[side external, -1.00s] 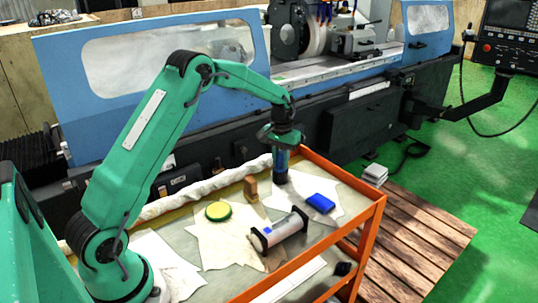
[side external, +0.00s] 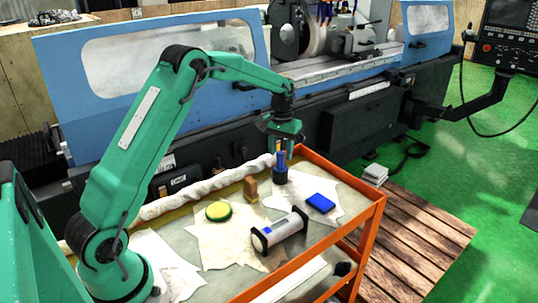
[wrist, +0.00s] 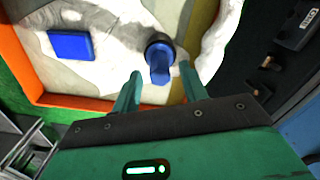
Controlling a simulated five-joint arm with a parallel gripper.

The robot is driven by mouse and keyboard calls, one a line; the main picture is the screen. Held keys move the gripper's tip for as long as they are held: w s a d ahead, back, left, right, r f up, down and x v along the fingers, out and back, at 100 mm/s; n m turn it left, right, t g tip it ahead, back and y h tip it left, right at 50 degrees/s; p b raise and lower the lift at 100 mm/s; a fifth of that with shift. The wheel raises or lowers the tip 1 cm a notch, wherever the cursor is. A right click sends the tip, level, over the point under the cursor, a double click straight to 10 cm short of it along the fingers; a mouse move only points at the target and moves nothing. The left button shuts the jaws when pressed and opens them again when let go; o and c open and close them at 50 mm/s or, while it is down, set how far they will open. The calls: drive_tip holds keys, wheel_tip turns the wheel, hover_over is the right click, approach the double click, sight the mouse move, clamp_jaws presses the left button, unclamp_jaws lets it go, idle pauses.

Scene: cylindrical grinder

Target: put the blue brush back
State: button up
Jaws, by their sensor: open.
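The blue brush (side external: 281,162) stands upright with its lower end in a dark round holder (side external: 281,178) near the far right corner of the cart. In the wrist view the brush (wrist: 160,67) shows as a blue handle rising from the dark ring. My gripper (side external: 282,149) is just above the brush, its fingers pointing down. In the wrist view my gripper (wrist: 161,80) is open, with the two fingers on either side of the handle's line and gaps between. Nothing is held. The brush's lower end is hidden in the holder.
On the orange-framed cart (side external: 372,217) are a blue block (side external: 320,203), a brown block (side external: 250,189), a yellow-green round tin (side external: 218,211) and a white cylinder with dark ends (side external: 279,230). A white rolled cloth (side external: 205,187) lies along the back edge, before the blue grinder (side external: 150,60).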

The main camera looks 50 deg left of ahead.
wheel_tip(320, 180, up, 9)
drive_tip(key=shift+r, duration=0.15)
idle(0.8)
drive_tip(key=s+d+r+m+t, duration=0.1)
drive_tip(key=s+d+r, duration=0.4)
drive_tip(key=s, duration=0.2)
drive_tip(key=s+d+r+m+t, duration=0.1)
drive_tip(key=s+d+r+t, duration=0.1)
drive_tip(key=s+d+r, duration=0.4)
drive_tip(key=s+d+f+m+t, duration=0.1)
drive_tip(key=s+d+f, duration=0.1)
drive_tip(key=s, duration=0.7)
drive_tip(key=s+d+f+m+t, duration=0.1)
drive_tip(key=s+f, duration=0.2)
drive_tip(key=s, duration=0.6)
drive_tip(key=shift+s+d+m+t, duration=0.3)
drive_tip(key=shift+s+d, duration=0.05)
drive_tip(key=shift+s, duration=0.05)
